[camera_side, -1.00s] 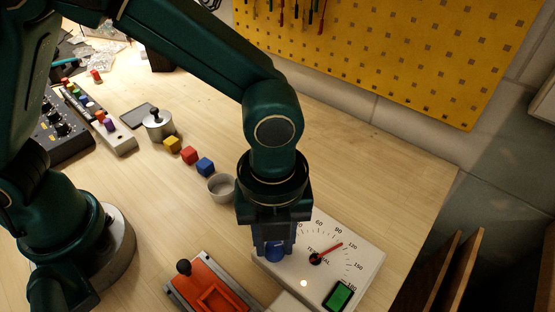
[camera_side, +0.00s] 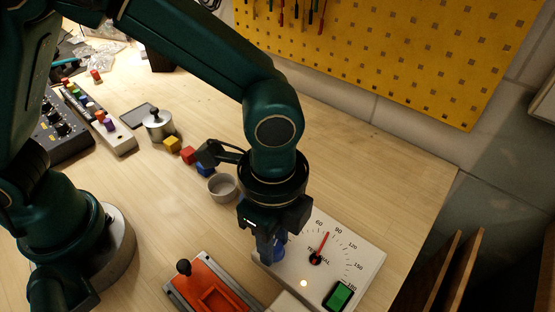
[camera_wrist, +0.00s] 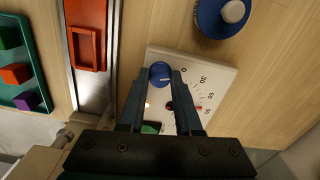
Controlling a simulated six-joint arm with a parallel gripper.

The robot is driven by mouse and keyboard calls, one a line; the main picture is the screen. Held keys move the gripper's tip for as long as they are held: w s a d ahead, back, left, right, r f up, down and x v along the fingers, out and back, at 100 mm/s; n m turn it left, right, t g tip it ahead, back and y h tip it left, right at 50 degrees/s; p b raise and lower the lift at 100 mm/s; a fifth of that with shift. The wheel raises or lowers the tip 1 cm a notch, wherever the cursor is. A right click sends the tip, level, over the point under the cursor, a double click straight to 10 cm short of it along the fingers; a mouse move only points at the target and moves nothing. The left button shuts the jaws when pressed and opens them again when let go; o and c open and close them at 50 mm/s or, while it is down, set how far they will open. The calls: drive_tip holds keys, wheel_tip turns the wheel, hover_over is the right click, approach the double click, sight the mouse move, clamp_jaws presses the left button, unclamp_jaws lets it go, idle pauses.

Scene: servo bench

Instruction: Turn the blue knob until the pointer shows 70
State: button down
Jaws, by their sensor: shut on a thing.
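The blue knob (camera_side: 280,252) sits on the left part of a pale meter box (camera_side: 372,257). My gripper (camera_side: 270,254) reaches down over it, and the fingers hide part of it in the side view. In the wrist view the blue knob (camera_wrist: 160,71) lies between the two fingertips of my gripper (camera_wrist: 161,75), which is shut on it. The red pointer (camera_side: 322,246) points between the 60 and 90 marks in the side view. In the wrist view a finger partly hides the dial, and the red pointer (camera_wrist: 184,107) lies between the 60 and 90 labels.
A green-faced block (camera_side: 339,295) is on the box's front corner. An orange slide (camera_side: 212,297) with a black handle stands to the left. A grey bowl (camera_side: 223,188) and coloured cubes (camera_side: 173,145) are behind.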

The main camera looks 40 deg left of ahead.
sight(275, 247)
drive_tip(key=shift+d+n, duration=0.1)
drive_tip(key=shift+n, duration=1.1)
drive_tip(key=c, duration=0.6)
unclamp_jaws()
drive_tip(key=shift+r, duration=0.15)
drive_tip(key=shift+r, duration=2.45)
